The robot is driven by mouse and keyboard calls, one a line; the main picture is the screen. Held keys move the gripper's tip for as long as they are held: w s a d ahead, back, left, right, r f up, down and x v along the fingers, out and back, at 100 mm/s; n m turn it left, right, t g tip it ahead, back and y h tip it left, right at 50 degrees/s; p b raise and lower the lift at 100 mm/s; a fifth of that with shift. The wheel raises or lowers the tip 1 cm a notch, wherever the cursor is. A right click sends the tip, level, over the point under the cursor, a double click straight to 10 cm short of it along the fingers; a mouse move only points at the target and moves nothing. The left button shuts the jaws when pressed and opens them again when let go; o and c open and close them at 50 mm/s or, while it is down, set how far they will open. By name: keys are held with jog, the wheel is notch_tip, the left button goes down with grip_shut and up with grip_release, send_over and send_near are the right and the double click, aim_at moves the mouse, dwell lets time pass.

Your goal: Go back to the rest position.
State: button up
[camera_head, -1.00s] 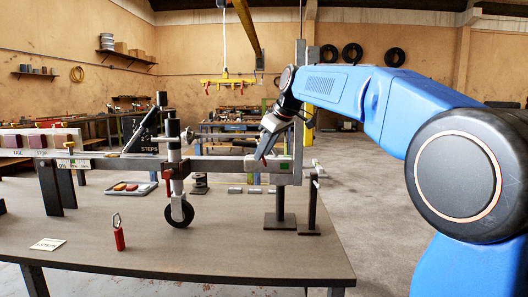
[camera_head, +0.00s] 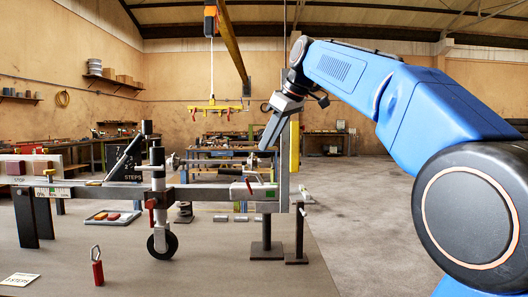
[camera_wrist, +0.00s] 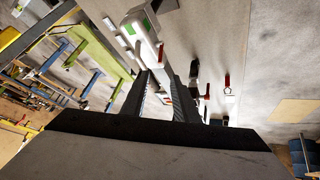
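My gripper (camera_head: 268,138) is raised in the air above the right end of the grey trailer beam (camera_head: 212,191). Its fingers point down and do not touch the beam in the head view. In the wrist view, the two dark fingers of my gripper (camera_wrist: 157,75) stand apart with a gap between them. I see nothing held there. The beam's end carries a small red lever (camera_head: 249,187) and a green patch. A jockey wheel (camera_head: 162,243) hangs under the beam.
The workbench (camera_head: 200,270) carries a red padlock-like piece (camera_head: 97,268), a white card (camera_head: 19,280) and a tray (camera_head: 112,217). A yellow hoist frame (camera_head: 214,108) hangs behind. Open floor (camera_head: 350,200) lies to the right.

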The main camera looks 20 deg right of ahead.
jog(key=shift+s+d+r, duration=0.15)
jog(key=shift+s+r, duration=0.15)
jog(key=shift+r, duration=0.1)
jog(key=s+f+m+h, duration=0.1)
jog(key=s+f+m, duration=0.2)
jog(key=s+f, duration=0.8)
jog(key=s+d+f+m+g+h, duration=0.1)
jog(key=s+f+m, duration=0.1)
jog(key=s+f, duration=0.9)
jog(key=s+d+f+m+h, duration=0.1)
jog(key=s+f+m, duration=0.2)
jog(key=s+f, duration=0.9)
notch_tip(320, 180, down, 11)
jog(key=shift+f+m+g, duration=0.15)
jog(key=shift+m+g, duration=0.15)
